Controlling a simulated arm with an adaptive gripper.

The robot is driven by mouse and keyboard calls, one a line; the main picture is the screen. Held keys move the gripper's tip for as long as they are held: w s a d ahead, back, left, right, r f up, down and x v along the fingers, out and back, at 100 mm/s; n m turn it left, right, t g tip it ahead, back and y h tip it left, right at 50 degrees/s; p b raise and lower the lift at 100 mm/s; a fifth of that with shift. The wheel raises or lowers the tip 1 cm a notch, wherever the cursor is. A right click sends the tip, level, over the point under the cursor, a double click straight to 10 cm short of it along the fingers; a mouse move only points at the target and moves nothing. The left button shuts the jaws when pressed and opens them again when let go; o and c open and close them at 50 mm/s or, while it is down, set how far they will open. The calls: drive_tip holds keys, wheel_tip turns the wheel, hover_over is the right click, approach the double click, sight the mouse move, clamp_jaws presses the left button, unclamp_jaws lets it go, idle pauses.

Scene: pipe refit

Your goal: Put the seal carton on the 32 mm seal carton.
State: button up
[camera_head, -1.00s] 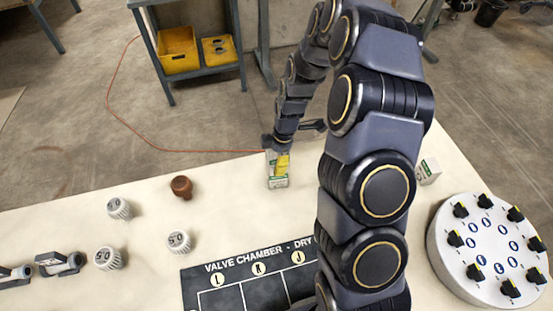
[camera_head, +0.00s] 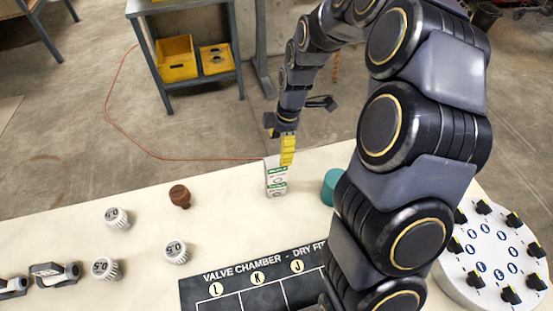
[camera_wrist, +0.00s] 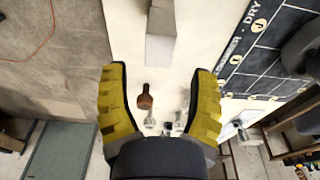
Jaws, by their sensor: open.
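Two white cartons with green print appear stacked upright on the table in the head view: the upper one (camera_head: 276,170) on the lower one (camera_head: 277,189). I cannot read their sizes, and the seam between them is hard to make out. My gripper (camera_head: 288,158) is at the top of the stack, on its right side as pictured, with yellow fingers pointing down. In the wrist view my gripper (camera_wrist: 160,95) is open with nothing between its fingers. Pale box faces (camera_wrist: 160,20) show beyond the fingertips there.
A brown knob (camera_head: 180,196) and several white caps (camera_head: 118,217) stand left of the stack. A teal cylinder (camera_head: 331,186) stands right of it, partly behind my arm. A black labelled board (camera_head: 250,285) and a round dial plate (camera_head: 500,265) lie nearer.

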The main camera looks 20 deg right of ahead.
drive_tip(key=r, duration=0.3)
drive_tip(key=shift+d+r, duration=0.1)
drive_tip(key=shift+d, duration=0.15)
drive_tip(key=s+a+r+m+g+h, duration=0.1)
drive_tip(key=s+r+m, duration=0.4)
drive_tip(key=s+m, duration=0.4)
drive_tip(key=s+a+r+m, duration=0.2)
drive_tip(key=s+r+m, duration=0.3)
drive_tip(key=s, duration=1.2)
drive_tip(key=m, duration=0.4)
drive_tip(key=shift+s+a+r+g+h, duration=0.15)
drive_tip(key=shift+s+a+g+h, duration=0.1)
drive_tip(key=shift+g+h, duration=0.15)
